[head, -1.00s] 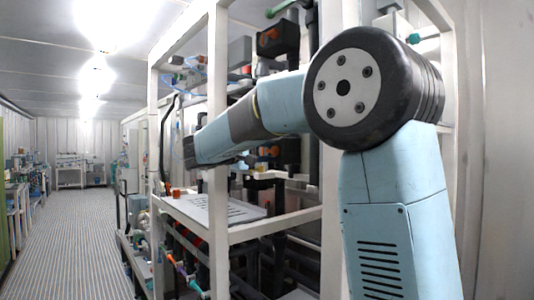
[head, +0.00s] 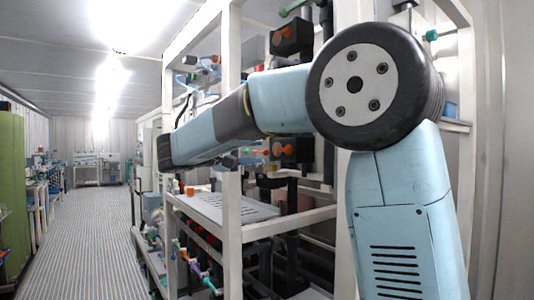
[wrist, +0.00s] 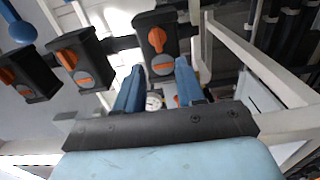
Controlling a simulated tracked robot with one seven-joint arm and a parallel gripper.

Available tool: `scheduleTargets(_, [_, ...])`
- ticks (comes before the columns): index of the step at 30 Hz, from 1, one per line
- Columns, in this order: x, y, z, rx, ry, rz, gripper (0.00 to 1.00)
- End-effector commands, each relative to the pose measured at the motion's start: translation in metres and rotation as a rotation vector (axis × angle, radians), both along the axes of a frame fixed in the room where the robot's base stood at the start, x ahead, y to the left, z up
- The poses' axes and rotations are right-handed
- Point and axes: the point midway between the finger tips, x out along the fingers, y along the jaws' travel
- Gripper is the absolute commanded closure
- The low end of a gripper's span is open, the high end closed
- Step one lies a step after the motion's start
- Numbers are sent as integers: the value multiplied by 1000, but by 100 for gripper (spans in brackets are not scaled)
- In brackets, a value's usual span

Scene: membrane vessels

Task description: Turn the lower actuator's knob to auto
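In the head view, an upper black actuator with an orange knob (head: 291,37) sits high on the rack. A lower black actuator with an orange knob (head: 290,149) sits below it, partly behind my arm. The wrist view shows three black actuators with orange knobs: one at left (wrist: 25,75), one beside it (wrist: 80,60) and one near the middle (wrist: 160,45). I cannot tell which of these is the lower one. My gripper (wrist: 159,78) is open, its two blue fingers apart, with the middle actuator just beyond the tips. Nothing is seen held. Knob markings are too small to read.
The white rack's post (head: 232,200) and shelf (head: 290,222) stand close to my arm. A perforated plate (head: 222,207) lies on the shelf. White frame beams (wrist: 265,75) cross right of the gripper in the wrist view. The aisle floor (head: 85,240) at left is clear.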

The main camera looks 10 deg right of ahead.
Motion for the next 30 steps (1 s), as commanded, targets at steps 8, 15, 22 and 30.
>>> scheduleTargets(8, [-14, 35, -1, 1, 1, 2, 62])
scheduleTargets(15, [-17, 41, -1, 1, 1, 0, 62])
scheduleTargets(22, [-17, 41, -1, 1, 1, 0, 62])
scheduleTargets(30, [-17, 42, -1, 1, 1, 2, 62])
